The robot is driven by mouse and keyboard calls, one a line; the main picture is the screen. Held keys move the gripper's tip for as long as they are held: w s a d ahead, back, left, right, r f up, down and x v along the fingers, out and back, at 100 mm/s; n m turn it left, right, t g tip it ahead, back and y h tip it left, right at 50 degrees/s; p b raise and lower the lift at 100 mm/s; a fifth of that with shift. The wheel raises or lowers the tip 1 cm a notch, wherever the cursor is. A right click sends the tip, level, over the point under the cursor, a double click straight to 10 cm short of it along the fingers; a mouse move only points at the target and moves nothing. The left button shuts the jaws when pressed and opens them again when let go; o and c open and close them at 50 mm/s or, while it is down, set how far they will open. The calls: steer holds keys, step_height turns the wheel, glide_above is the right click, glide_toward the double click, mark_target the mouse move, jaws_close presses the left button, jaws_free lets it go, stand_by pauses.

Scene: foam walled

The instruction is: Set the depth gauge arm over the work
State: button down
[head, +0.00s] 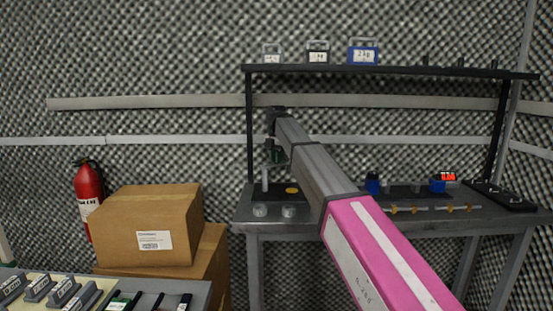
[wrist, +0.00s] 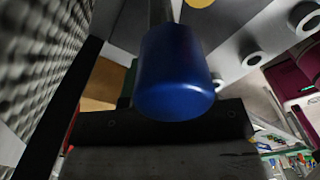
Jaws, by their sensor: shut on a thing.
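The depth gauge stands at the left end of the grey workbench, with a pale upright post (head: 265,176). A yellow disc (head: 292,190), perhaps the work, lies on the bench just right of the post. It also shows at the top edge of the wrist view (wrist: 200,2). My gripper (head: 274,152) is at the gauge, above the bench and left of the disc. In the wrist view a blue rounded knob (wrist: 178,75) on a grey rod fills the space before my gripper, which is shut on it. The fingertips and the gauge arm's joint are hidden.
Two pale cylinders (head: 288,211) stand at the bench's front left edge. A rail with brass fittings (head: 430,209) and a blue device with a red display (head: 439,185) lie to the right. A dark shelf (head: 390,71) runs above. Cardboard boxes (head: 145,225) stand left.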

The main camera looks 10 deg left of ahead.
steer(key=shift+s+d+m, duration=0.2)
steer(key=shift+s+m, duration=0.2)
steer(key=shift+m, duration=0.6)
steer(key=shift+s+d+m, duration=0.25)
steer(key=shift+s+m, duration=0.2)
steer(key=shift+m, duration=0.55)
steer(key=shift+s+d+m, duration=0.2)
steer(key=shift+s+m, duration=0.2)
steer(key=shift+m, duration=0.6)
steer(key=c, duration=1)
jaws_free()
steer(key=shift+r, duration=5.45)
